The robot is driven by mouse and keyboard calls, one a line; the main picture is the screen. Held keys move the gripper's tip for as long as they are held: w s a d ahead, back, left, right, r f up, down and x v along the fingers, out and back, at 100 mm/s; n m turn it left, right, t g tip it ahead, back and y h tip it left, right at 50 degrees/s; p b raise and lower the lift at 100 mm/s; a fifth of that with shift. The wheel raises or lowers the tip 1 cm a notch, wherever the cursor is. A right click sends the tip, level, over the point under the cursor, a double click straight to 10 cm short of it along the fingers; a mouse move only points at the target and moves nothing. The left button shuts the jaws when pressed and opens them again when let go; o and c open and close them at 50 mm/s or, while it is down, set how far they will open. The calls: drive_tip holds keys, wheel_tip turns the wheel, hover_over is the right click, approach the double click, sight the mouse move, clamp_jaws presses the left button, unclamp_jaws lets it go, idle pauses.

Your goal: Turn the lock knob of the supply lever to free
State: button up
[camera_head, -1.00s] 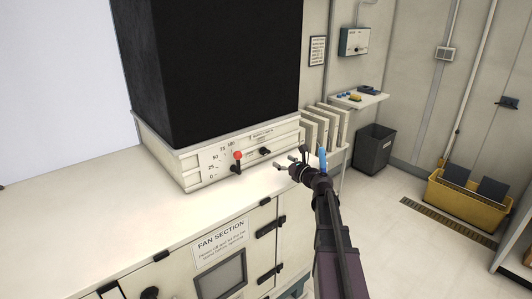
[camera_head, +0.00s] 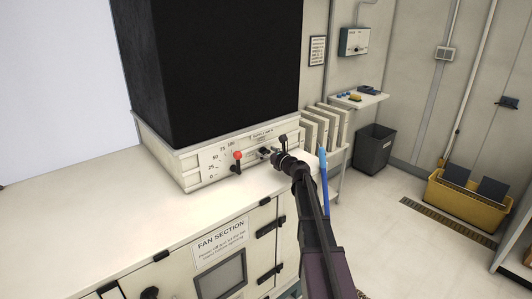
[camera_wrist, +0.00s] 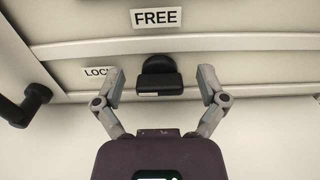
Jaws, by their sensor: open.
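The lock knob (camera_wrist: 156,82) is a black piece with a round hub and a flat bar, in the upper middle of the wrist view. A FREE label (camera_wrist: 157,18) is above it and a partly covered LOCK label (camera_wrist: 96,72) is to its left. My gripper (camera_wrist: 160,88) is open, with one grey finger on each side of the knob and a gap at both. In the head view my gripper (camera_head: 270,153) is at the right of the panel's front and largely hides the knob. The supply lever (camera_head: 237,163), with a red ball top, stands left of the gripper beside a 0 to 100 scale.
The lever panel (camera_head: 205,166) sits under a large black box (camera_head: 205,65) on a white bench (camera_head: 85,215). Upright pale panels (camera_head: 325,125) stand just right of my gripper. The bench top in front is clear.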

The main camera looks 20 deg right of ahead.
drive_tip(key=c, duration=1.2)
drive_tip(key=shift+o, duration=0.2)
drive_tip(key=shift+m, duration=0.4)
drive_tip(key=m, duration=0.3)
drive_tip(key=shift+d, duration=0.1)
drive_tip(key=m, duration=0.5)
drive_tip(key=shift+w+d, duration=0.1)
drive_tip(key=m, duration=0.4)
drive_tip(key=shift+f, duration=0.1)
drive_tip(key=m, duration=0.5)
drive_tip(key=shift+f, duration=0.1)
